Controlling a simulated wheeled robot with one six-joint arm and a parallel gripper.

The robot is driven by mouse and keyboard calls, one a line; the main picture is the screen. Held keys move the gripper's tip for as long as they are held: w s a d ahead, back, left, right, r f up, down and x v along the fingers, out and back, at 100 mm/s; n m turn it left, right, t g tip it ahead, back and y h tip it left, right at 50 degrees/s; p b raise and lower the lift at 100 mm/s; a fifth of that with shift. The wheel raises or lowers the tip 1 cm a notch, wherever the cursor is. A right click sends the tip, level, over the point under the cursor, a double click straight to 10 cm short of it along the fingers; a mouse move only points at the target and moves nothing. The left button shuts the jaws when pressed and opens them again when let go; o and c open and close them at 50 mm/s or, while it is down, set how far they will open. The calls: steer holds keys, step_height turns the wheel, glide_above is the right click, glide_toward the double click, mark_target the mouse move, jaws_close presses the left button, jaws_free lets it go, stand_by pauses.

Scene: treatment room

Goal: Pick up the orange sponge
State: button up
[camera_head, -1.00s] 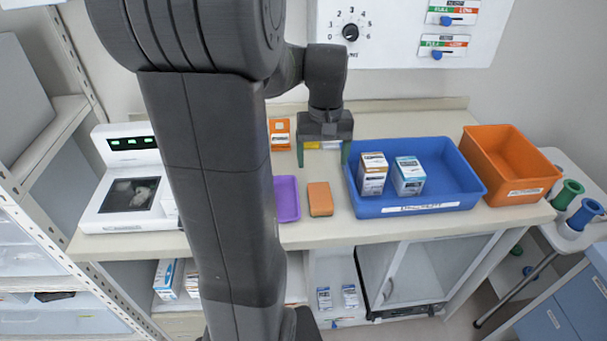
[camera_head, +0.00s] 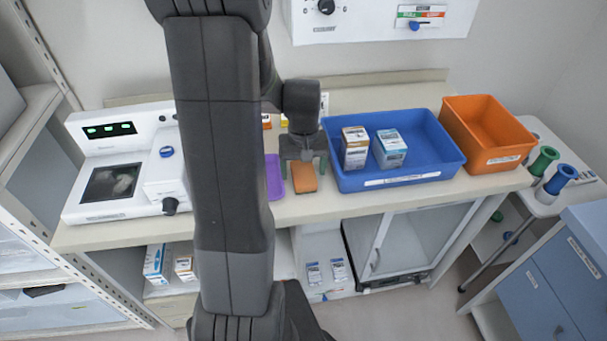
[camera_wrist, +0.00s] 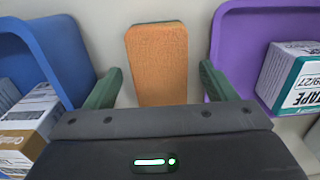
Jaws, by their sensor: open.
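The orange sponge (camera_head: 304,178) lies flat on the counter between the purple tray (camera_head: 273,178) and the blue bin (camera_head: 345,182). In the wrist view the sponge (camera_wrist: 157,62) is upright in the picture, its near end between the two green fingers. My gripper (camera_head: 304,167) is open and empty, over the far part of the sponge in the head view. In the wrist view my gripper (camera_wrist: 157,88) has a finger on each side of the sponge, with a gap on both sides. I cannot tell its exact height above the counter.
The blue bin's wall (camera_wrist: 62,45) and the purple tray's rim (camera_wrist: 232,45) stand close beside the fingers. Boxes (camera_head: 390,148) stand in the blue bin. An orange bin (camera_head: 490,135) is at the right, a white device (camera_head: 120,165) at the left.

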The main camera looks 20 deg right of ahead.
mark_target(304, 172)
steer(key=shift+f, duration=0.7)
steer(key=c, duration=1.1)
step_height(304, 172, up, 10)
steer(key=shift+r, duration=0.1)
steer(key=shift+o, duration=1.3)
steer(key=shift+c, duration=0.8)
steer(key=shift+s, duration=0.15)
